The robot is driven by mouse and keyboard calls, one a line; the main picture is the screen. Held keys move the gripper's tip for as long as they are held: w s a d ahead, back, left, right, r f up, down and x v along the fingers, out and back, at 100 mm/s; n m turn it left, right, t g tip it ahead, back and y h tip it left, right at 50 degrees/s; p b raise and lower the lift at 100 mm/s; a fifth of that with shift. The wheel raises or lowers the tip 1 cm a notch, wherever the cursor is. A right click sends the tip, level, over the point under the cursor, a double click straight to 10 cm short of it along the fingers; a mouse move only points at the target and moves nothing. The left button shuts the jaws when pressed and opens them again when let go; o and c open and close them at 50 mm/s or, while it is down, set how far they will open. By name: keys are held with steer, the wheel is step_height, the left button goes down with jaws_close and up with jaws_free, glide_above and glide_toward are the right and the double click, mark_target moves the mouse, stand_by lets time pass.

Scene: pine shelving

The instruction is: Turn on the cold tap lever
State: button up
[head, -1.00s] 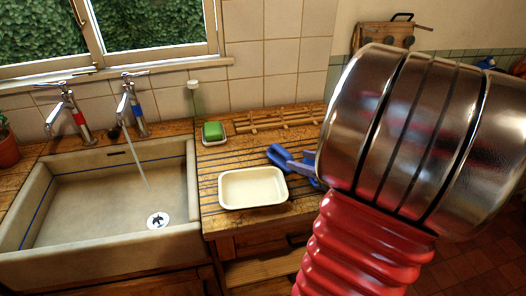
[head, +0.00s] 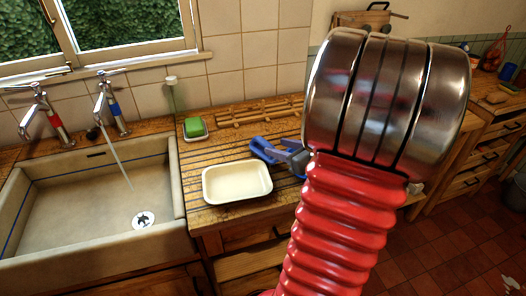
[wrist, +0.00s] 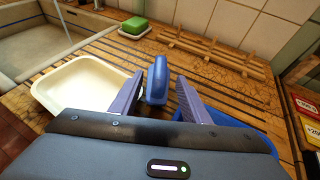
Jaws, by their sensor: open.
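The cold tap (head: 113,106), chrome with a blue band, stands behind the sink, right of a red-banded tap (head: 52,122). Its chrome lever (head: 111,72) lies across the top. A thin stream of water (head: 119,165) runs from its spout into the sink. My gripper (head: 288,158) is low over the wooden counter, well right of both taps and partly hidden by my arm. In the wrist view its purple fingers (wrist: 157,95) are apart, with an upright blue object (wrist: 157,80) showing between them. I cannot tell whether they touch it. The taps are outside the wrist view.
A cream dish (head: 237,183) sits on the counter between sink and gripper. A green soap block (head: 194,127) on a small dish and a wooden rack (head: 258,112) are behind. The pale sink (head: 85,205) is left. Hedge shows through the window (head: 120,25).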

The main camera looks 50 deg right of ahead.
mark_target(268, 144)
steer(key=shift+x, duration=1.8)
steer(key=shift+x, duration=2.6)
steer(key=shift+d, duration=0.1)
steer(key=shift+c, duration=0.7)
jaws_close()
